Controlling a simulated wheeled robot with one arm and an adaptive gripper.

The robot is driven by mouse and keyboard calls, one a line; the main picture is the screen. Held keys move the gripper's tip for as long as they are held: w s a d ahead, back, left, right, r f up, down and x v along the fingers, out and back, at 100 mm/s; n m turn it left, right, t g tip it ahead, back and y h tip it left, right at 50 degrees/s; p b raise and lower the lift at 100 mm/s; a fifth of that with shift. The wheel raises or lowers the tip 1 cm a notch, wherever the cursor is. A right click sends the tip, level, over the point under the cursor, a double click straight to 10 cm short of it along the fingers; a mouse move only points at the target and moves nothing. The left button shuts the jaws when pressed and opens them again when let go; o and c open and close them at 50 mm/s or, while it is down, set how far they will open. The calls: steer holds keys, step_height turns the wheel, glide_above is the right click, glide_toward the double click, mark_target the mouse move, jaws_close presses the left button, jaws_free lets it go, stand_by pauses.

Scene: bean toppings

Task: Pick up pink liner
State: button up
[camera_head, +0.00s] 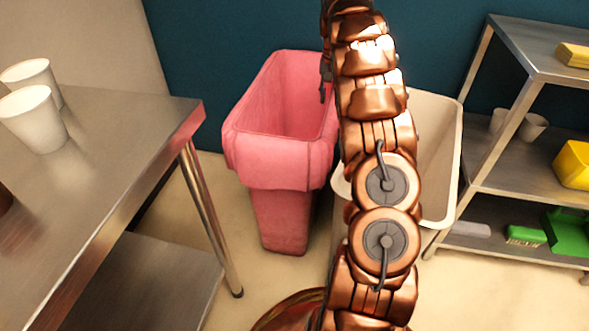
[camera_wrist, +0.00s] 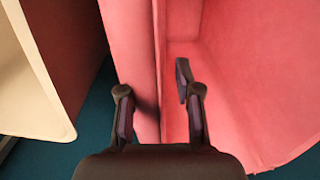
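The pink liner (camera_head: 275,161) lines a tall bin in the head view, its top folded down over the rim as a wide cuff. The lower part (camera_head: 280,220) is pink too. In the wrist view the liner (camera_wrist: 250,60) fills the right half, and its upright edge runs between my fingers. My gripper (camera_wrist: 156,105) is open, with one finger on each side of that edge. I cannot tell whether either finger touches it. In the head view only a dark bit of my gripper (camera_head: 325,75) shows at the bin's far right rim; my arm hides the rest.
A cream bin (camera_head: 440,150) stands close on the right, partly behind my arm. A metal table (camera_head: 110,140) with white cups (camera_head: 35,117) is at left. A metal shelf (camera_head: 520,185) with yellow and green items is at right. A blue wall (camera_head: 230,40) stands behind.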

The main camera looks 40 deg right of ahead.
step_height(320, 180, down, 5)
steer(key=shift+a+r+b, duration=0.1)
steer(key=shift+r+b, duration=0.1)
steer(key=shift+b, duration=0.8)
steer(key=shift+c, duration=0.2)
jaws_close()
